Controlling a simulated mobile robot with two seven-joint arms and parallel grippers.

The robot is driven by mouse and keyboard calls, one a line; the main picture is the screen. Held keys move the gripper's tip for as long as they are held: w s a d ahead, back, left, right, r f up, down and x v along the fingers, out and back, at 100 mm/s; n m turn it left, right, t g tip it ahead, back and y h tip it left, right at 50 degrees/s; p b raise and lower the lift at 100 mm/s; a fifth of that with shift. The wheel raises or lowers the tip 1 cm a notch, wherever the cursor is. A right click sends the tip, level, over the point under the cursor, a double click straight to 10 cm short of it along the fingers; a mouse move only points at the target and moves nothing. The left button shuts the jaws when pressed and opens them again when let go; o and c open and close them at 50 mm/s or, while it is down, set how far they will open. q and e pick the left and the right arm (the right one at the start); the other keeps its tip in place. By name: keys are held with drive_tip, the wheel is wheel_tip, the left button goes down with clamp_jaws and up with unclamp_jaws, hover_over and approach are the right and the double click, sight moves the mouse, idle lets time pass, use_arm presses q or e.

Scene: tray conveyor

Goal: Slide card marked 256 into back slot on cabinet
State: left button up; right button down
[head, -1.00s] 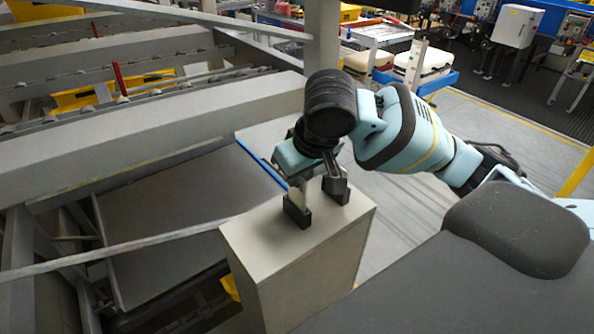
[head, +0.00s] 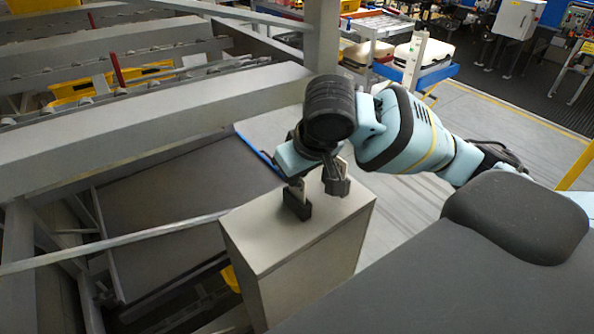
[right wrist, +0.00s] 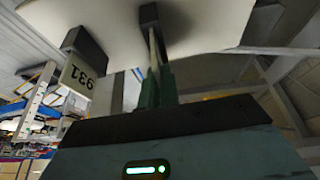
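The grey cabinet (head: 285,265) has two black slots on its top. The front slot (head: 297,205) holds an upright pale card (head: 297,188). In the right wrist view, the gripper (right wrist: 157,85) is shut on a thin card (right wrist: 153,48) seen edge-on, which meets the slot (right wrist: 149,14). Its number is hidden, and its depth in the slot is unclear. My left gripper is out of view.
Conveyor beams (head: 130,125) and a dark sheet (head: 165,210) lie left of the cabinet. A grey pillar (head: 322,40) stands behind. Floor (head: 405,215) is free to the right. A cart (head: 415,70) stands farther back.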

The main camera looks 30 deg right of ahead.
drive_tip(key=shift+f, duration=0.65)
drive_tip(key=c, duration=1.6)
unclamp_jaws()
drive_tip(key=shift+o, duration=0.2)
drive_tip(key=shift+r, duration=0.1)
drive_tip(key=v, duration=0.7)
drive_tip(key=shift+r, duration=0.35)
drive_tip(key=shift+s+d, duration=0.1)
drive_tip(key=shift+s, duration=0.1)
